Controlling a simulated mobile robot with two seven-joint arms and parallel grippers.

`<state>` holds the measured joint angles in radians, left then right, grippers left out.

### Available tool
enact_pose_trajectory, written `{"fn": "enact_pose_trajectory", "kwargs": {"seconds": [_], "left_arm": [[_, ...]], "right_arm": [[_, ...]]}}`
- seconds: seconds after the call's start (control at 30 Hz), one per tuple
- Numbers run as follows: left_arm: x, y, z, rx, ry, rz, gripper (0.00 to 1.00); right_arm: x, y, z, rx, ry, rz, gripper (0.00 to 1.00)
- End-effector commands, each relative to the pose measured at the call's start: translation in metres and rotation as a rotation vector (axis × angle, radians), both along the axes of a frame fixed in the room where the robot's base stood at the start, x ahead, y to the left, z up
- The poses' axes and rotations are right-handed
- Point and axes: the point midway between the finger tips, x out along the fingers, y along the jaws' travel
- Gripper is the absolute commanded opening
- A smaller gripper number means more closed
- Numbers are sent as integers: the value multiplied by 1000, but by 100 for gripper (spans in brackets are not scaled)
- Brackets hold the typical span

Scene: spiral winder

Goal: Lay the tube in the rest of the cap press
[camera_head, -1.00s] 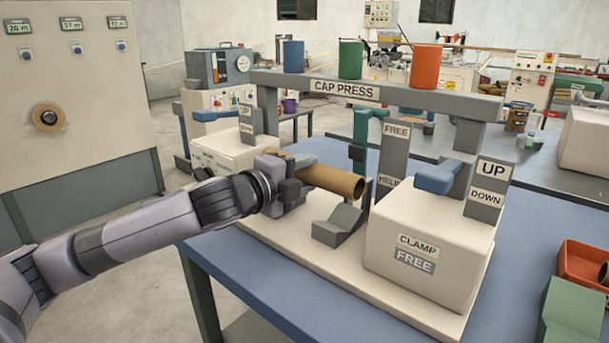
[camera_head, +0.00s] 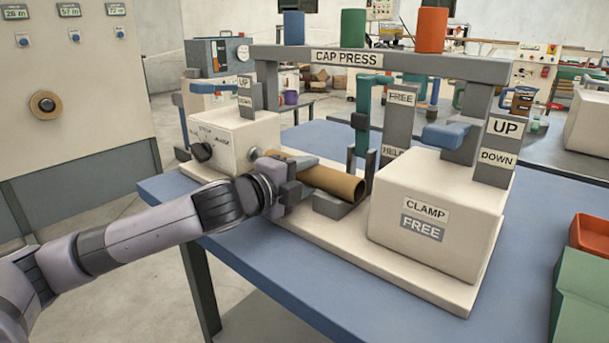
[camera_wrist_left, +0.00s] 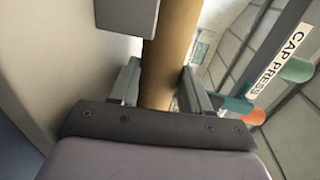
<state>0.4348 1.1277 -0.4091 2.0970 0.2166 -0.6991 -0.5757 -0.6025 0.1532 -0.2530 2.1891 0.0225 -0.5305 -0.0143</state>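The tube (camera_head: 333,183) is brown cardboard, lying roughly level with its open end toward the right block. The cap press (camera_head: 345,250) has a grey rest (camera_head: 329,206) directly below the tube's open end. The tube is down at the rest; I cannot tell whether it bears its weight. My right gripper is not in view.
The press's right block (camera_head: 437,222) reads CLAMP FREE. A left block (camera_head: 232,140) stands at the tube's far end. A crossbar (camera_head: 400,65) spans above, with blue, green and orange cylinders on top. Red and green bins are at the right.

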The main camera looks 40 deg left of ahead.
Motion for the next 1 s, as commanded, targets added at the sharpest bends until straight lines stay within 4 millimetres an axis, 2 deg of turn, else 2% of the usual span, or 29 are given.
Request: {"fn": "enact_pose_trajectory", "kwargs": {"seconds": [0.03,0.07,0.1,0.57,1.0], "left_arm": [[0,0,0,0,-1,0,63],[0,0,0,0,-1,0,72],[0,0,0,0,0,0,76],[-5,1,-3,0,9,1,76],[-47,3,3,4,5,-1,76]], "right_arm": [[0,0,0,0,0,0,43],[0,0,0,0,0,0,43],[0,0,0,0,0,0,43],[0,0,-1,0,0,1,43],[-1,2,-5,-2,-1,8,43]]}}
